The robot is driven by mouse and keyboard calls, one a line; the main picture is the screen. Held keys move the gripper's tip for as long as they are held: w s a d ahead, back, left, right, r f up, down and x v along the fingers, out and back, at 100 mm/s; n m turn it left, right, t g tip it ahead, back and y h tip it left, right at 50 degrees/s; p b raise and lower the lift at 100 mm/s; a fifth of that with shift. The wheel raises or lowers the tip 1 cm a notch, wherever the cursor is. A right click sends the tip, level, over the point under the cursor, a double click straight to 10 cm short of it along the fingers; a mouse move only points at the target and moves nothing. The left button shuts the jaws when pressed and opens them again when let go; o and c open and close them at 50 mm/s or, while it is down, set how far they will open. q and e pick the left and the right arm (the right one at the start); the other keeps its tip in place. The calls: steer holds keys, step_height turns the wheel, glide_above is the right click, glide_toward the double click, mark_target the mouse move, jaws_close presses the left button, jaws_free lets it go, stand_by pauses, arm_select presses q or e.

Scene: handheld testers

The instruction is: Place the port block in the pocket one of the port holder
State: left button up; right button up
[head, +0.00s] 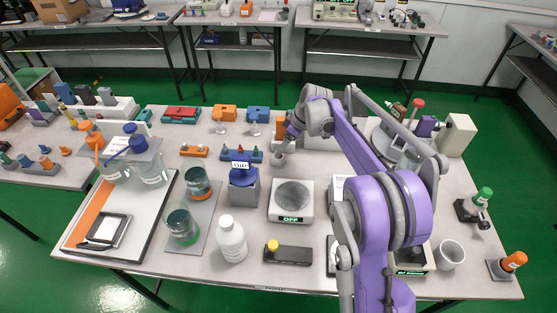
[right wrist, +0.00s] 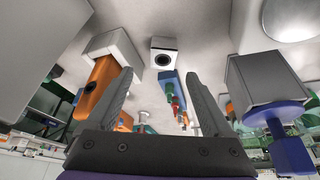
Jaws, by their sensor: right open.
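My right gripper (head: 287,147) reaches down over the middle of the table in the head view. In the right wrist view my right gripper (right wrist: 163,100) is open, with its two fingers wide apart and nothing between them. A small pale block with a round black opening (right wrist: 163,51), which looks like the port block, shows beyond the fingertips. In the head view the pale block (head: 278,159) is just below the gripper, partly hidden. A blue holder with small coloured pieces (head: 242,155) stands left of it and also shows in the wrist view (right wrist: 168,82). I cannot tell which piece is the port holder. My left gripper is not in view.
A grey block with a blue top (head: 243,182) and a scale (head: 291,201) stand in front of the gripper. An orange-handled piece (right wrist: 97,88) on a pale base is close to the left finger in the wrist view. A white bottle (head: 231,240) stands nearer the front edge.

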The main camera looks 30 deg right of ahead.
mark_target(279, 159)
steer(key=x, duration=0.5)
steer(key=shift+s+a+f+b, duration=0.1)
steer(key=shift+s+f+b, duration=0.15)
steer(key=shift+f, duration=0.25)
steer(key=shift+r, duration=0.1)
jaws_close()
